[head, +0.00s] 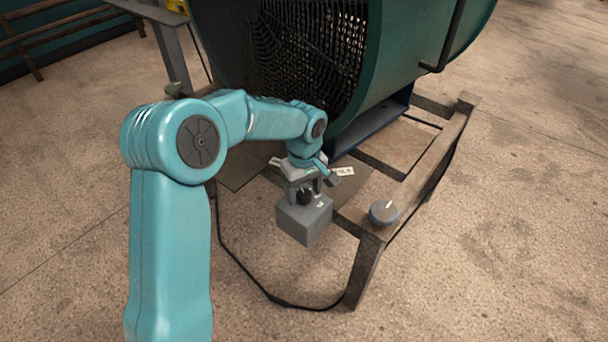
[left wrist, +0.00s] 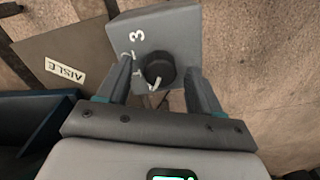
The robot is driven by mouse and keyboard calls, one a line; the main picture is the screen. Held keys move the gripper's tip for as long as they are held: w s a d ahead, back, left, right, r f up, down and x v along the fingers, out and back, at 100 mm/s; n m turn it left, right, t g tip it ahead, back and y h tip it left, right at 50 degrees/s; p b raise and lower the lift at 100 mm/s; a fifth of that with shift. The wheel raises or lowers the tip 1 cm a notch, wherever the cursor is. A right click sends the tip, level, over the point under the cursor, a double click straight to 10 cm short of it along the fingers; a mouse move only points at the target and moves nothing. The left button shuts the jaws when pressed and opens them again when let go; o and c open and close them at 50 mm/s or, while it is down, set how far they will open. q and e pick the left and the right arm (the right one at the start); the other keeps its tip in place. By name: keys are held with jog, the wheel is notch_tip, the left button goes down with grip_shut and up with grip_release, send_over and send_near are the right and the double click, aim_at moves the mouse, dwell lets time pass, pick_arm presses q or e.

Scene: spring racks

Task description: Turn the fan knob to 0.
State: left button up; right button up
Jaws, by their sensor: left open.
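The fan (head: 310,45) is a large teal drum with a dark grille. A grey control box (head: 305,218) stands by its stand, with a black knob (head: 304,195) on it. In the left wrist view the black knob (left wrist: 158,68) carries a short white mark towards its near side. A white 3 shows on the box (left wrist: 185,30), with other marks near the knob too unclear to read. My left gripper (head: 304,183) is open, its fingers on either side of the knob; whether they touch it I cannot tell. My right gripper is out of view.
A blue-grey round dial (head: 383,212) with a white mark sits on the corner of the wooden stand (head: 435,165). A black cable (head: 265,290) lies on the floor. An AISLE label (left wrist: 65,72) lies on a brown sheet. Floor at right is clear.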

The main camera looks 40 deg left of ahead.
aim_at(304, 194)
pick_arm(q)
notch_tip(304, 194, up, 16)
jog(key=p, duration=0.3)
jog(key=shift+p, duration=0.3)
